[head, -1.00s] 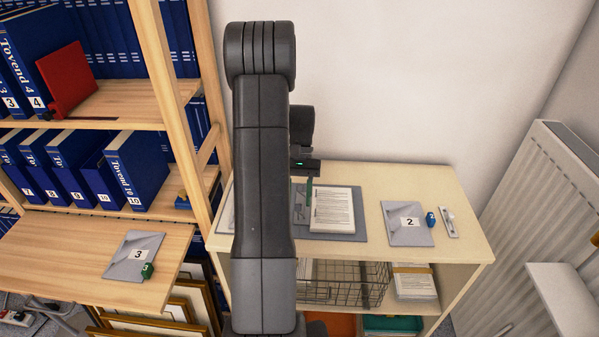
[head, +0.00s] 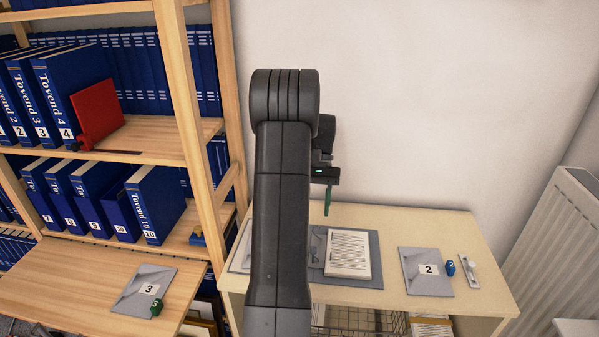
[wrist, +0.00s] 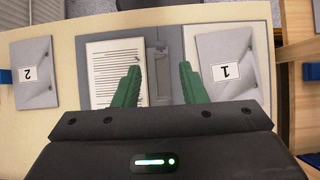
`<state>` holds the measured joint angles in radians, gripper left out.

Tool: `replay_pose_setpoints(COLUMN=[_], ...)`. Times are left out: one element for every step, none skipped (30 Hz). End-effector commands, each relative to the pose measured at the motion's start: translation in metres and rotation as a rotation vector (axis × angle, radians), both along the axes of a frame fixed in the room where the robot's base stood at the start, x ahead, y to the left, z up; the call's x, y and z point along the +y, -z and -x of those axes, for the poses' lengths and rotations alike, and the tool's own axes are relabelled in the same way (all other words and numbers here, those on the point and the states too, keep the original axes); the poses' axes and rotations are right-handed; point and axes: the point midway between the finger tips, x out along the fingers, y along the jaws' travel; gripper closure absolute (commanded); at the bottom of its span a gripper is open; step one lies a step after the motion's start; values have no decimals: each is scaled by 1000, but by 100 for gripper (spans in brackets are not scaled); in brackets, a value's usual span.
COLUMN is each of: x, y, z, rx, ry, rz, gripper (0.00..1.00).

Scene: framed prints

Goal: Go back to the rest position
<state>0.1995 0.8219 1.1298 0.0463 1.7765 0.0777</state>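My gripper (wrist: 159,85) shows in the wrist view with its two green fingers spread apart and nothing between them. In the head view my gripper (head: 327,200) hangs above the left part of the cream cabinet top (head: 395,295), mostly behind my own dark arm. Below it lies a grey folder mat (wrist: 172,45) with a stack of printed pages (wrist: 115,65) and a metal clip (wrist: 158,70). An envelope marked 1 (wrist: 225,50) lies to the right of the clip in the wrist view.
An envelope marked 2 (head: 427,285) lies beside a small blue block (head: 450,268) and a white-grey item (head: 468,272). A bookcase with blue binders (head: 85,205) stands at left, with envelope 3 (head: 143,288) and a green block (head: 156,307) on its board. A radiator (head: 560,245) stands at right.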

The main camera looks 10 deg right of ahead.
Motion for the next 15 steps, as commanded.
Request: replay_pose_setpoints(x=[0,0,1,1,1,2,3,4,5,6,6,8,9,10,11], y=[1,1,3,5,7,11,14,18,23,28,33,40,45,50,57], z=[0,1,2,3,5,7,9,12,16,19,22,27,30,33,37], rx=[0,1,1,2,2,3,3,3,4,4,5,4,4,5,4], ry=[0,0,0,0,0,0,0,0,0,0,0,0,0,0,0], rz=[0,0,0,-1,-1,-1,-1,-1,-1,-1,-1,-1,-1,-1,-1], gripper=[62,62,62,62,62,62,62,62,62,62,62,62,62,62,62])
